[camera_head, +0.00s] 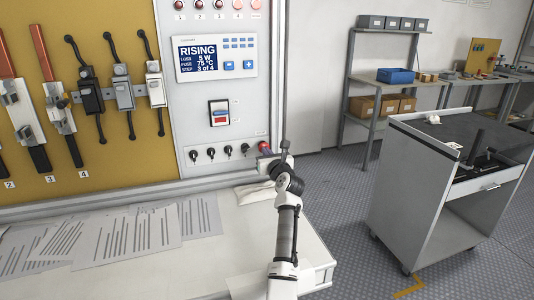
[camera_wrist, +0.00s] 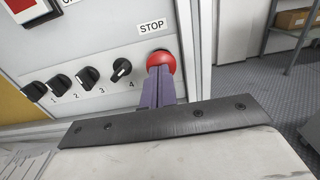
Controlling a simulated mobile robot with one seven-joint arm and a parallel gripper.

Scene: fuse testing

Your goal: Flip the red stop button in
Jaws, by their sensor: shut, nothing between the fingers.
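The red stop button (camera_wrist: 162,60) sits on the light grey panel under a STOP label in the wrist view, right of several black knobs. It also shows in the head view (camera_head: 263,146), at the panel's lower right corner. My gripper (camera_wrist: 160,72) is shut and empty. Its fingertips are in front of the button and overlap its lower middle part. They look very near or touching it; I cannot tell which. In the head view my gripper (camera_head: 266,158) is at the panel's lower right, beside the button.
Several black knobs (camera_head: 211,153) run left of the button. Papers (camera_head: 130,235) lie on the white bench. A grey cart (camera_head: 425,185) stands on the right, with open floor between.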

